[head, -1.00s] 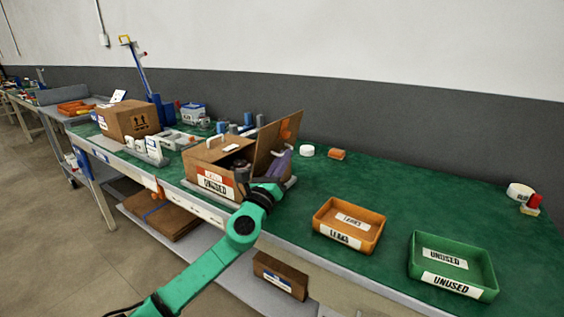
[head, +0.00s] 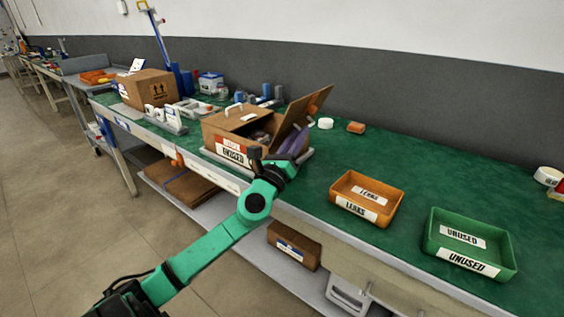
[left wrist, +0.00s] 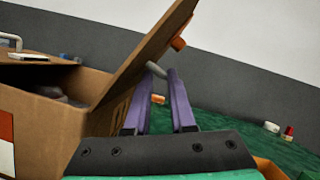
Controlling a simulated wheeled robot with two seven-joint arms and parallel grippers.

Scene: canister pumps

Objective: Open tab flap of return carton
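The return carton (head: 221,127) is a brown box on the green bench with a red and white label on its front. It also shows in the left wrist view (left wrist: 40,130). Its right flap (head: 300,107) stands up and leans outward to the right, with an orange tab (left wrist: 179,43) on its outer face. The carton is partly open, and grey shapes inside are unclear. My left gripper (head: 297,141) is at the carton's right side, below the raised flap. Contact with the flap cannot be told. My right gripper is out of view.
An orange LEAKS tray (head: 340,190) and a green UNUSED tray (head: 508,248) stand to the right on the bench. A white roll (head: 325,123) and a small orange block (head: 356,127) lie behind. Another brown carton (head: 150,90) stands left. Green surface is free right of the carton.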

